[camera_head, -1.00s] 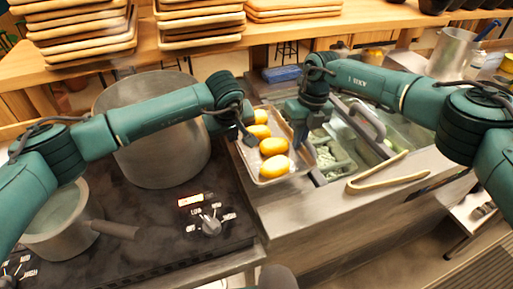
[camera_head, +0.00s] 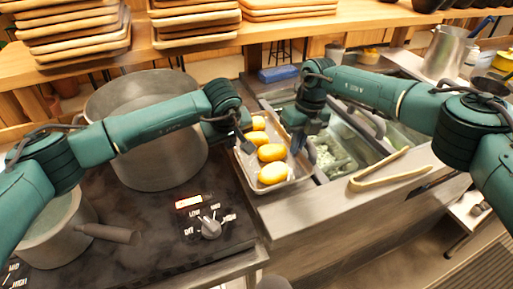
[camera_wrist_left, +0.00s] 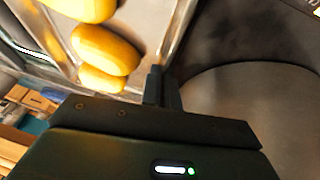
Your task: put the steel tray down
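The steel tray (camera_head: 250,178) holds several yellow, potato-like pieces (camera_head: 271,152) and is at the counter just right of the stove. Whether its underside touches the counter is hidden. My left gripper (camera_head: 244,142) is at the tray's left rim. The left wrist view shows its fingers (camera_wrist_left: 163,88) close together at the tray wall, with yellow pieces (camera_wrist_left: 105,48) beyond. My right gripper (camera_head: 304,147) is at the tray's right rim, one finger on the inner side and one outside; the rim between them is partly hidden.
A big pot (camera_head: 160,150) and a small saucepan (camera_head: 60,235) stand on the dark stove (camera_head: 150,240) at left. Topping bins (camera_head: 340,150) lie just right of the tray. Tongs (camera_head: 392,177) rest on the counter's front right. Stacked wooden trays (camera_head: 75,40) line the shelf behind.

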